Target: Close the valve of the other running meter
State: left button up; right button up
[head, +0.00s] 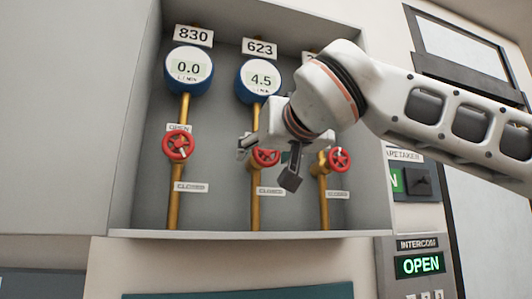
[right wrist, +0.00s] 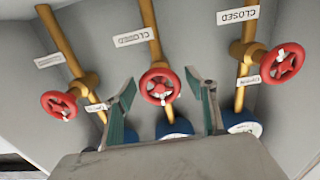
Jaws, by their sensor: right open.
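Several meters stand in a grey wall box. The left meter (head: 189,71), labelled 830, reads 0.0. The middle meter (head: 259,80), labelled 623, reads 4.5. The third meter is hidden behind my right arm. The left red valve wheel (head: 179,146), the middle wheel (head: 266,157) and the right wheel (head: 339,159) sit on brass pipes below. My right gripper (head: 267,163) is open in front of the middle wheel. In the upside-down right wrist view the middle wheel (right wrist: 160,86) shows between the spread fingers (right wrist: 160,80); contact cannot be told. My left gripper is out of view.
The box's bottom ledge (head: 240,235) runs below the pipes. CLOSED plates (head: 191,187) stand beside the pipes. An intercom panel (head: 420,264) showing OPEN and a dark switch (head: 418,184) are right of the box. The neighbouring wheels are close on both sides.

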jog(key=shift+c, duration=0.3)
jog(key=c, duration=1)
jog(key=shift+c, duration=0.2)
